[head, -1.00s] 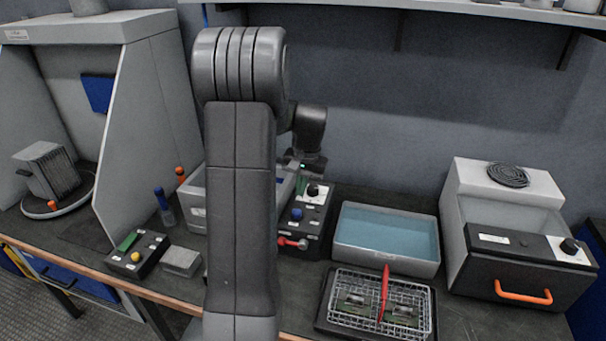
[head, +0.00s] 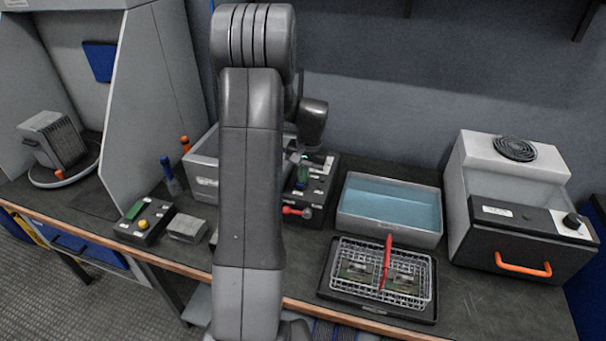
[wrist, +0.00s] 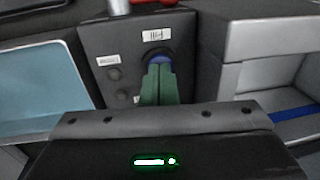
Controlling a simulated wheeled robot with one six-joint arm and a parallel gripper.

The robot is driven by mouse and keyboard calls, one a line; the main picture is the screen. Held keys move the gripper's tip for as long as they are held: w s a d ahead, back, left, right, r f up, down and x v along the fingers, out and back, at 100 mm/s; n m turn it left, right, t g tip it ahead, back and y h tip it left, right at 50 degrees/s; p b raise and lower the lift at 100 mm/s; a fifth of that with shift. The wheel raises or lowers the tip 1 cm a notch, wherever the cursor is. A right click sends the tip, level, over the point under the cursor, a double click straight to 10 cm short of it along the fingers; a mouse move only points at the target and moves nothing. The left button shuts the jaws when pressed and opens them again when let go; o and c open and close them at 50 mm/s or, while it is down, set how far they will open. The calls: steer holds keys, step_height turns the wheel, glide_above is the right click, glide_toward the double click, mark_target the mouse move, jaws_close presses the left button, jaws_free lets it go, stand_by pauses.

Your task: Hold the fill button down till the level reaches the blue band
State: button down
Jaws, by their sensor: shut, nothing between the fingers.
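The black control box (head: 319,195) stands behind and right of my arm in the head view. Its blue button (wrist: 159,57) shows in the wrist view, in a dark ring under a small label too blurred to read. My gripper (wrist: 160,68), with green fingers, is shut and empty, its tips right over the button and partly hiding it. Whether they touch or press it I cannot tell. My gripper (head: 303,172) also shows over the box in the head view. A grey tank (head: 203,168) stands left of the box, partly behind my arm. A blue strip (wrist: 294,114) shows inside it; no liquid level is visible.
A red-tipped lever (head: 292,211) sits on the box's front. Right of it are a water-filled basin (head: 388,232), a wire basket (head: 380,300) with a red handle, and a machine with an orange handle (head: 523,266). A small button box (head: 146,222) is at left.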

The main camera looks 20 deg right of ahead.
steer(key=shift+f, duration=0.7)
steer(key=shift+s, duration=0.1)
steer(key=shift+s+a+f, duration=0.1)
steer(key=shift+f, duration=0.1)
stand_by(1.7)
steer(key=shift+r, duration=0.1)
stand_by(3.7)
step_height(320, 180, up, 14)
steer(key=d+p, duration=0.1)
steer(key=shift+s+d, duration=0.4)
steer(key=shift+a, duration=0.1)
